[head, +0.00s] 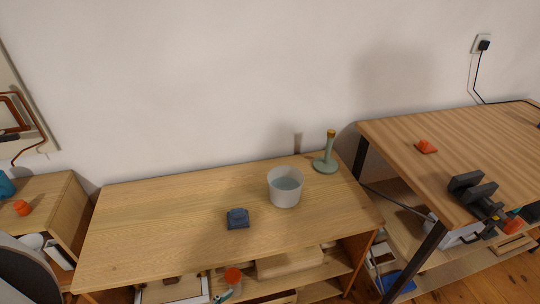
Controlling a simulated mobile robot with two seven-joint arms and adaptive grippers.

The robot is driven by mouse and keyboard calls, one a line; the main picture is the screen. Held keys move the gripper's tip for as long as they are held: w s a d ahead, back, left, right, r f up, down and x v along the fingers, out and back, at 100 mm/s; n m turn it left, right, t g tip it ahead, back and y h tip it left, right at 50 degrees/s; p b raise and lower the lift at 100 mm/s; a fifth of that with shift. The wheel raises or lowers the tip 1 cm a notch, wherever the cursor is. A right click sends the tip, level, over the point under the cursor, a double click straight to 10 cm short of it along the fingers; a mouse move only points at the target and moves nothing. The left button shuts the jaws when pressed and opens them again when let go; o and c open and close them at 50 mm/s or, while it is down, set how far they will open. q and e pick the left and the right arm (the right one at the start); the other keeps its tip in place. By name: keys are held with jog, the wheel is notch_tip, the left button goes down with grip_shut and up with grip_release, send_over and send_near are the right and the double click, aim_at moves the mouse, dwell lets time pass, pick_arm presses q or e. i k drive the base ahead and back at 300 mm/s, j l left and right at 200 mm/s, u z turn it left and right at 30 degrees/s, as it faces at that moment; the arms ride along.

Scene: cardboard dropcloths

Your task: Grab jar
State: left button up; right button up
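A small jar-like container with an orange-red lid (233,275) stands on the shelf under the middle wooden table, close to the table's front edge. Its lower body is pale and partly hard to make out. A translucent whitish open tub (285,190) stands on top of the same table, right of centre; it is wide-mouthed and shows no lid. Neither of my grippers can be made out in the head view, and nothing is seen touching either container.
A dark blue block (237,219) and a green stand (326,158) share the middle tabletop (150,215). Its left half is clear. A dark vise-like tool (471,187) and an orange item (426,146) sit on the right table. A dark rounded shape (25,275) fills the lower left.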

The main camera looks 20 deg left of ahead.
aim_at(237, 288)
jog(key=i+l, duration=0.1)
jog(key=l, duration=0.15)
jog(key=i+l, duration=0.15)
jog(key=l+u, duration=0.1)
jog(key=u, duration=0.3)
jog(key=l+u, duration=0.1)
jog(key=u, duration=0.3)
jog(key=l+u, duration=0.1)
jog(key=u, duration=0.35)
jog(key=l+u, duration=0.1)
jog(key=u, duration=0.3)
jog(key=l, duration=0.65)
jog(key=i+l+u, duration=0.1)
jog(key=l, duration=0.4)
jog(key=i+u, duration=0.05)
jog(key=i, duration=0.05)
